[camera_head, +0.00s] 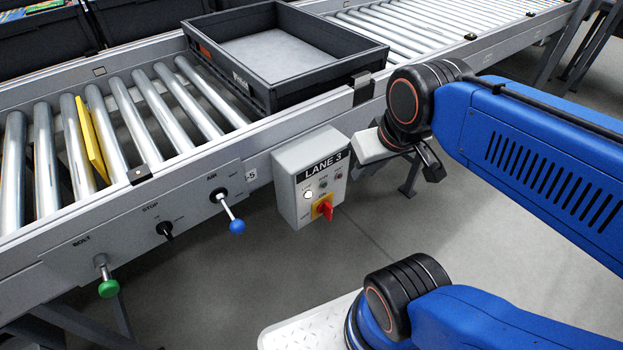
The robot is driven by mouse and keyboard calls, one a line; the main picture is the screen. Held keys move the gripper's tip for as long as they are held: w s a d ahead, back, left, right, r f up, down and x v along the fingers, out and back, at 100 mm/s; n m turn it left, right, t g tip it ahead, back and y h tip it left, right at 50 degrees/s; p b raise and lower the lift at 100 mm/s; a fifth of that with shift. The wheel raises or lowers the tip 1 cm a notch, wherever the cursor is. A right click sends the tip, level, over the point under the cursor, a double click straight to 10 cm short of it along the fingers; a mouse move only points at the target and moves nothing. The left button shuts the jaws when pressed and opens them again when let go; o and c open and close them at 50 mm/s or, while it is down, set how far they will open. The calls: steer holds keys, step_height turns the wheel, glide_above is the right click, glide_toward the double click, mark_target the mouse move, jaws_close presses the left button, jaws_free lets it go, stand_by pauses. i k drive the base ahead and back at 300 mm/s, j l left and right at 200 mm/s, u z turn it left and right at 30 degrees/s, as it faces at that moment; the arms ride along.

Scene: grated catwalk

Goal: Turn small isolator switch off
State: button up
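The isolator switch (324,208) is a red rotary handle on a small yellow plate, low on the front of a grey box labelled LANE 3 (290,185). Its handle looks near upright with a slight tilt; the small marks around it are too small to read surely. My gripper (428,164) is to the right of the box and higher in the picture, apart from the switch. It is partly hidden by my wrist, and its finger gap does not show clearly. I see nothing held in it.
The box hangs on the side of a roller conveyor (140,110) bearing a black tray (300,88). Left of it are a blue-knobbed AIR lever (237,226), a black STOP switch (165,230) and a green-knobbed BOLT handle (108,288). Floor in front of the box is clear.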

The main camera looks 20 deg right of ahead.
mark_target(325, 208)
steer(key=k+l+z, duration=0.2)
steer(key=l, duration=0.2)
steer(key=k+l+z, duration=0.15)
steer(key=l, duration=0.2)
steer(key=l+z, duration=0.2)
steer(key=l, duration=0.2)
steer(key=k, duration=0.05)
